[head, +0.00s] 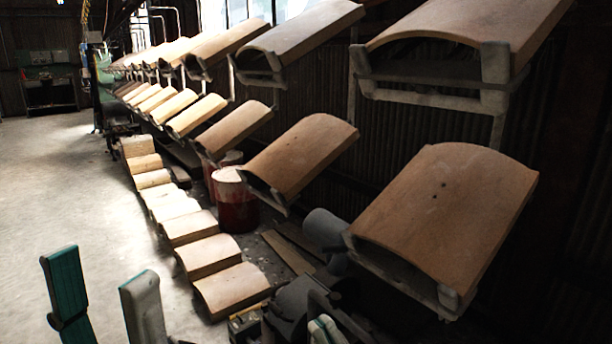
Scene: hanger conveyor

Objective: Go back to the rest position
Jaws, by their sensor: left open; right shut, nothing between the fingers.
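My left gripper (101,266) is at the bottom left, over the pale floor. Its two teal-padded fingers are spread wide with nothing between them. My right gripper (323,328) shows only in part at the bottom edge, right of the middle. Its fingertips are together and hold nothing. Both grippers are apart from the curved tiles. A large brown tile (448,212) rests on a hanger at the right, above and right of my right gripper.
Hangers carry upper (470,25) and lower (305,155) rows of curved tiles along the dark wall. A row of tiles (232,290) lies on the floor, between the grippers. A red drum (236,205) stands behind. The floor (60,170) at left is clear.

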